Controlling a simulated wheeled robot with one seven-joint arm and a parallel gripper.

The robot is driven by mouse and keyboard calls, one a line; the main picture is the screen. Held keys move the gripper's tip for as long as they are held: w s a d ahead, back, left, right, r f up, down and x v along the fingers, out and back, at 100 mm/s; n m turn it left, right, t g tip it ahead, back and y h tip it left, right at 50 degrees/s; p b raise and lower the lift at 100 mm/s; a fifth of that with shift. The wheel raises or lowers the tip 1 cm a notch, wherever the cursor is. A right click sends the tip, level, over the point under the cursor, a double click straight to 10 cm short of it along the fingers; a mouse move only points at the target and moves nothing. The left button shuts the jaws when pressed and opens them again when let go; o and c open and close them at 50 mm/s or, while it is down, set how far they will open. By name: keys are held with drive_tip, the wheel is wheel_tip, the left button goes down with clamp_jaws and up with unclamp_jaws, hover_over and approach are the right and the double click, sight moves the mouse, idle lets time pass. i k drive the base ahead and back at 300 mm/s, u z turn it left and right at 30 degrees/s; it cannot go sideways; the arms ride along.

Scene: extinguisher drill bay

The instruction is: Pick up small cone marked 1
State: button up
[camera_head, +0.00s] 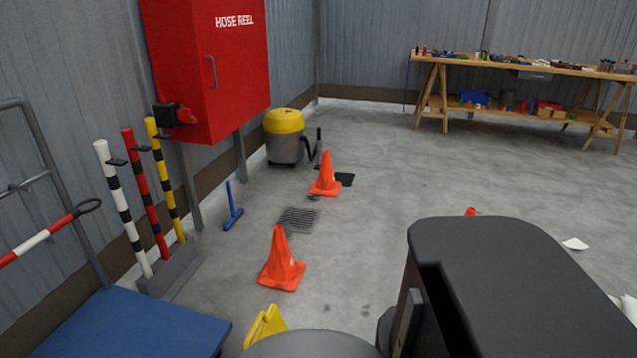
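An orange cone (281,264) stands upright on the concrete floor, left of the middle. A second orange cone (326,177) stands farther back, beyond a floor drain. The top of a third orange thing (470,211), perhaps a cone, shows just above my dark arm, which hides the rest of it. I cannot read a number on any of them, so I cannot tell which is marked 1. My arm fills the lower right, with no gripper fingers visible.
A blue platform trolley (135,328) and a yellow object (264,326) are at the lower left. Striped posts (126,209) and a red hose reel cabinet (207,70) line the left wall. A yellow-topped vacuum (284,138) and a workbench (440,88) stand behind. The floor mid-right is mostly clear.

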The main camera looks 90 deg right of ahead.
sight(325, 185)
drive_tip(key=k, duration=0.55)
drive_tip(key=u, duration=1.3)
drive_tip(key=i, duration=1.5)
drive_tip(key=z, duration=1.95)
drive_tip(key=k, duration=0.1)
drive_tip(key=z, duration=2.5)
drive_tip(key=i, duration=1)
drive_tip(key=z, duration=0.1)
